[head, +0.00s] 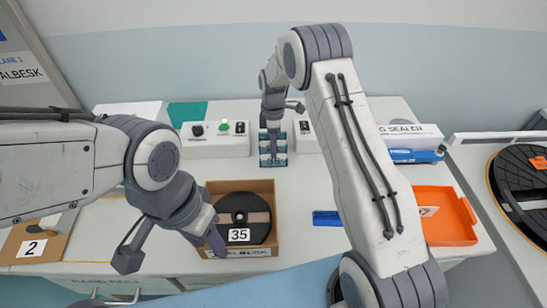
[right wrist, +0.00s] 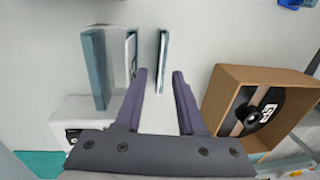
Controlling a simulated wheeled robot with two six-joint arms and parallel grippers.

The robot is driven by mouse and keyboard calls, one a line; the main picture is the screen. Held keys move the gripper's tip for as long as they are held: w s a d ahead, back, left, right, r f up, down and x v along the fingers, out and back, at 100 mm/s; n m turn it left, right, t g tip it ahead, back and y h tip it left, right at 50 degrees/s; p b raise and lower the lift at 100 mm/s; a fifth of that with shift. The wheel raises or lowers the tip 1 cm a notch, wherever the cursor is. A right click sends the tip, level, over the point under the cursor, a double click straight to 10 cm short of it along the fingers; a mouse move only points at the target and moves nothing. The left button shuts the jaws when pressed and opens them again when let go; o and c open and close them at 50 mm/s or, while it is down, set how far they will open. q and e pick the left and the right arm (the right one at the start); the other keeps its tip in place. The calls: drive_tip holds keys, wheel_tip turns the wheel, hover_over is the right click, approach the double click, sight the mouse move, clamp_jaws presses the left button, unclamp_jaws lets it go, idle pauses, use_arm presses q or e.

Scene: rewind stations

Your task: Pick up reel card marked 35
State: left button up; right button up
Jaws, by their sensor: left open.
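The reel card marked 35 (head: 239,235) is a small white card with black digits. It lies on a black reel (head: 242,208) in an open cardboard box (head: 268,187). The card also shows in the right wrist view (right wrist: 268,113), at the right. My left gripper (head: 172,250) is open and empty, left of the card; one finger overlaps the box's left side in the head view. My right gripper (right wrist: 160,73) is open, far from the card, over a blue rack (head: 273,159) of upright plates. A thin plate (right wrist: 162,50) stands between its fingertips in the picture; contact is unclear.
An orange tray (head: 455,215) and a blue object (head: 326,219) are right of the box. A card marked 2 (head: 32,248) lies at far left. White devices (head: 222,145) stand at the back. My right arm crosses the middle of the head view.

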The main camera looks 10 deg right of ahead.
wheel_tip(320, 180, down, 2)
drive_tip(key=shift+s+f, duration=0.1)
clamp_jaws()
